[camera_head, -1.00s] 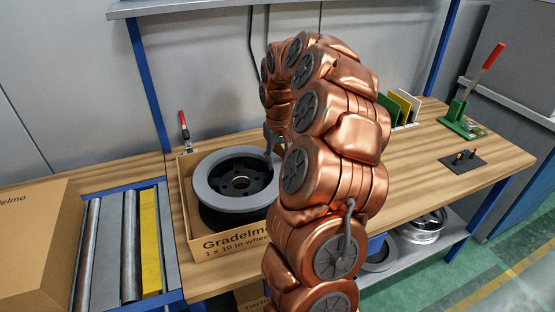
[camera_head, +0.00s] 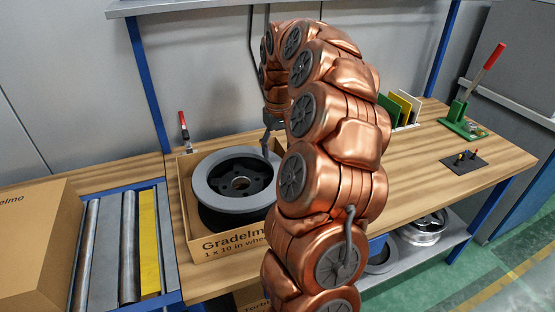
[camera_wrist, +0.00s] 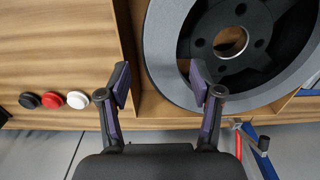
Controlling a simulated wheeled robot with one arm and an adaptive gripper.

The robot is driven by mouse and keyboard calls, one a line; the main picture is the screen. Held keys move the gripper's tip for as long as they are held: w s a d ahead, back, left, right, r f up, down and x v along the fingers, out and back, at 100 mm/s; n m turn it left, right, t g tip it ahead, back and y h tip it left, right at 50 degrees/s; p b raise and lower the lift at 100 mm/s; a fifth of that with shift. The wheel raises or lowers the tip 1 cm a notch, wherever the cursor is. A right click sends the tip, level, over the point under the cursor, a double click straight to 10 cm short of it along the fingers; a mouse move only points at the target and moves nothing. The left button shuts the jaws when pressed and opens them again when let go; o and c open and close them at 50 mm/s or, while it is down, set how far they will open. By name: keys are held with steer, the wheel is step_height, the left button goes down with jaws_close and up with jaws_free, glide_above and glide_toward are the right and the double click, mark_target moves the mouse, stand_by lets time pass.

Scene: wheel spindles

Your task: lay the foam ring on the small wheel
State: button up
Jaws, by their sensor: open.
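The foam ring (camera_head: 207,187) is a flat grey ring. It lies on top of a black wheel (camera_head: 240,180) with a centre hole and several bolt holes, inside an open cardboard box (camera_head: 228,243) with "10 in" lettering. The ring looks flat and roughly centred on the wheel. The ring (camera_wrist: 162,60) and the wheel hub (camera_wrist: 229,40) also show in the wrist view. My gripper (camera_wrist: 160,86) is open, its fingers appearing on either side of the ring's near band, without visible contact. In the head view, my gripper (camera_head: 267,145) is at the ring's far right edge, partly hidden by my arm.
A red-handled clamp (camera_head: 184,130) stands behind the box. A roller conveyor (camera_head: 125,245) with a closed carton (camera_head: 38,245) is at left. Three small discs (camera_wrist: 53,100) lie on the bench. Bench space to the right of my arm (camera_head: 420,160) is largely clear.

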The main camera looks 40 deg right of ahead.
step_height(320, 180, up, 8)
steer(key=b, duration=0.1)
steer(key=shift+f, duration=0.25)
steer(key=s+a+f+n, duration=0.1)
steer(key=s+a+n, duration=0.15)
steer(key=a, duration=0.85)
steer(key=s+a+f+n, duration=0.15)
steer(key=s+a, duration=0.25)
steer(key=a, duration=0.7)
steer(key=s+a+f+g, duration=0.1)
steer(key=s+a+f, duration=0.3)
steer(key=s, duration=0.5)
steer(key=s+a+f, duration=0.4)
steer(key=s+a, duration=0.1)
steer(key=s, duration=0.5)
steer(key=shift+s+a+f+n+g, duration=0.2)
steer(key=shift+a+n+g, duration=0.1)
steer(key=shift+a+g, duration=0.1)
steer(key=shift+r, duration=0.1)
